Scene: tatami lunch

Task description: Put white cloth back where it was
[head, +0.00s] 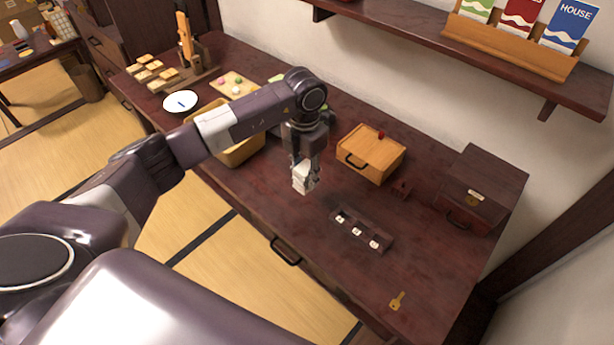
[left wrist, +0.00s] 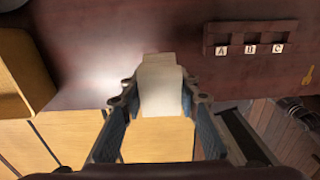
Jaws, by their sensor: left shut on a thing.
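My left gripper (head: 304,178) is shut on the white cloth (head: 303,179), which looks like a small folded block. It is held over the dark red table (head: 250,205), near its front edge. In the left wrist view, the cloth (left wrist: 160,85) sits between the two fingers of the left gripper (left wrist: 158,92), with the table edge and floor behind it. I cannot tell how high it is above the table. My right gripper is not in view.
A tan bin (head: 240,152) stands left of the gripper. A wooden box (head: 370,153) and a dark chest (head: 484,188) stand at the back right. A tray with letter tiles (head: 362,231) and a yellow key (head: 397,300) lie to the right. A shelf (head: 420,35) overhangs the back.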

